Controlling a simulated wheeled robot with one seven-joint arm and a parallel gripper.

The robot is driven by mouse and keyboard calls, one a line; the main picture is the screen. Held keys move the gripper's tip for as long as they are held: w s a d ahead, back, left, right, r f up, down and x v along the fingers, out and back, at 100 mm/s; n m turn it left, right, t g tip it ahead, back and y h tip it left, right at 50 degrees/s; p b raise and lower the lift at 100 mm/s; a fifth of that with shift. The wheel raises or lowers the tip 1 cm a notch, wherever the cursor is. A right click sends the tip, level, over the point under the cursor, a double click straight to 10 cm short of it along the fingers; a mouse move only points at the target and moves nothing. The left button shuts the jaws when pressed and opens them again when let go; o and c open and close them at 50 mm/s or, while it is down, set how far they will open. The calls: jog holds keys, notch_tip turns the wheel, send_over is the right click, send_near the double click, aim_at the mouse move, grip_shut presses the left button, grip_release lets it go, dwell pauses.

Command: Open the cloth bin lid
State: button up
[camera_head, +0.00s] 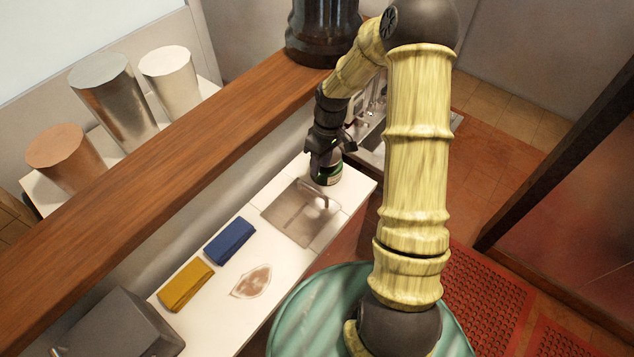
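The cloth bin lid (290,220) looks to be the square metal panel set in the white counter, with a raised handle (318,203) near its far right corner. The panel lies flat and looks closed. My gripper (324,150) points down beyond the panel's far edge, directly above or at a dark can with a green band (328,176). The fingertips are small and dark, so I cannot tell whether they touch the can. A blue folded cloth (229,241) and a yellow folded cloth (186,284) lie on the counter left of the panel.
A dark grey box (112,325) stands at lower left. A metal sink (372,140) is partly hidden behind my arm.

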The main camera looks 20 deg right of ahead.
aim_at(316, 190)
jog(key=f, duration=0.3)
jog(key=a+f+p, duration=0.1)
jog(key=f, duration=0.2)
jog(key=s+f+p, duration=0.1)
jog(key=f, duration=0.1)
jog(key=shift+a+f, duration=0.2)
jog(key=shift+f, duration=0.2)
grip_shut()
